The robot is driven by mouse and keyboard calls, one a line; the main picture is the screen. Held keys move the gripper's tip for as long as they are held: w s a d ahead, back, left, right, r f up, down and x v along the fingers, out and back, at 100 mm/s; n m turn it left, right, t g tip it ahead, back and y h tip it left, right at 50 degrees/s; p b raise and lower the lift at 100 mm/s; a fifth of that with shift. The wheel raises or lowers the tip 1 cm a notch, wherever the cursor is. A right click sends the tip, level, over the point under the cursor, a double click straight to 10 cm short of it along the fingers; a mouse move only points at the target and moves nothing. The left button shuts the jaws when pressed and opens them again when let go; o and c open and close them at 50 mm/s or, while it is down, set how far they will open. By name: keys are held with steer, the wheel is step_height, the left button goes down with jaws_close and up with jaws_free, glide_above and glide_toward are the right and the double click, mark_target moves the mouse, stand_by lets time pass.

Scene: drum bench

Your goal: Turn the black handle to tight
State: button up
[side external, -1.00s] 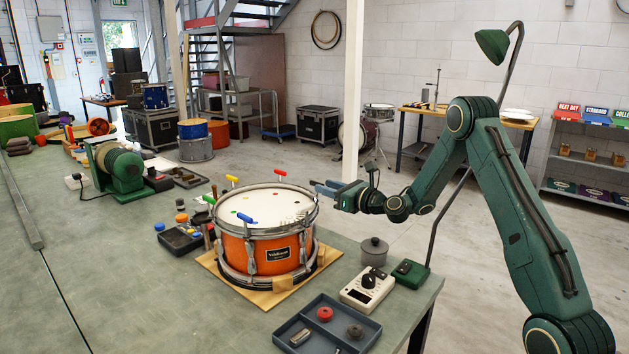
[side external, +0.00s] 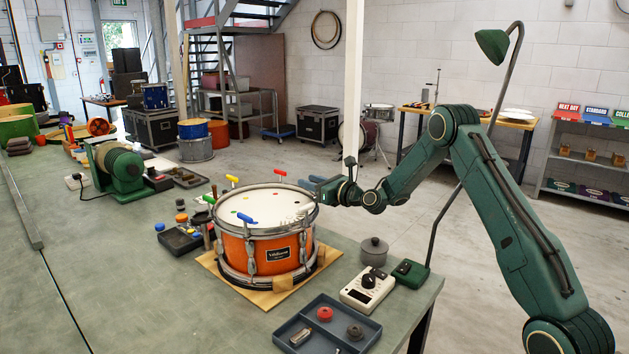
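The orange drum (side external: 238,248) stands on a wooden board (side external: 272,298), its white head facing up. My gripper (side external: 309,184) is at the drum's right rear rim, across the head from that piece. Its fingers look apart, with nothing visible between them. Whether it touches the rim is unclear.
A grey pot (side external: 373,252), a white meter (side external: 367,290) and a blue-grey parts tray (side external: 327,328) lie right and front of the drum. A black tray (side external: 180,241) and a green motor unit (side external: 118,168) stand left. The bench at front left is clear.

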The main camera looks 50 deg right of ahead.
jaws_close()
steer(key=shift+d+f+m+g+h, duration=0.15)
steer(key=shift+m+h, duration=0.5)
steer(key=shift+h, duration=0.35)
steer(key=shift+f+m+g+h, duration=0.15)
steer(key=shift+m+h, duration=0.5)
steer(key=shift+h, duration=0.35)
steer(key=shift+s+d+r+m+h, duration=0.1)
steer(key=shift+m+h, duration=0.2)
steer(key=shift+h, duration=0.2)
steer(key=shift+c, duration=0.2)
jaws_free()
steer(key=shift+o, duration=0.6)
steer(key=shift+r, duration=0.15)
steer(key=shift+s, duration=0.1)
